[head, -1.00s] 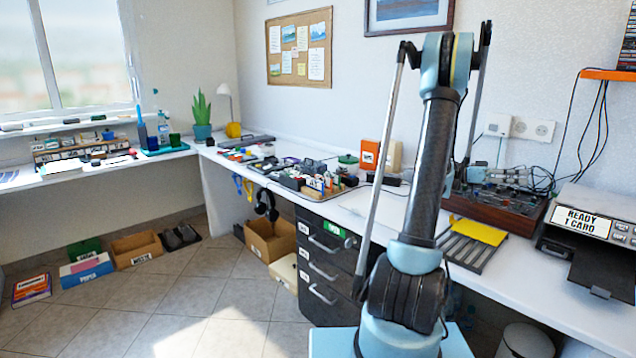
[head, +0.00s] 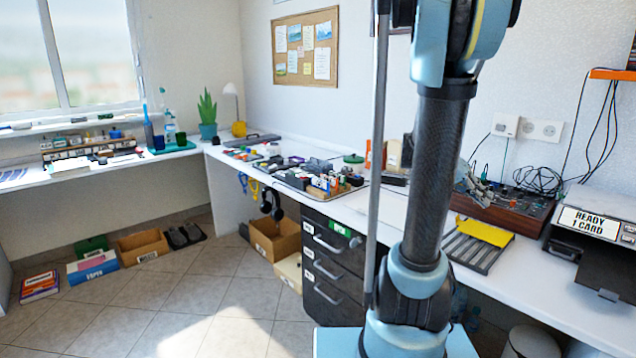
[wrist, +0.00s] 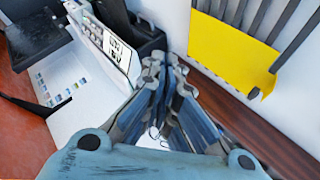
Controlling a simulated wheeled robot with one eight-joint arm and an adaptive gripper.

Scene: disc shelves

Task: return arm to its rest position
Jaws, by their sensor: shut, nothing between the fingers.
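My gripper (wrist: 165,75) shows in the wrist view, its fingers together and nothing between them.
A long white desk (head: 352,207) runs along the wall. Drawers (head: 325,270) stand below. Open floor lies left.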

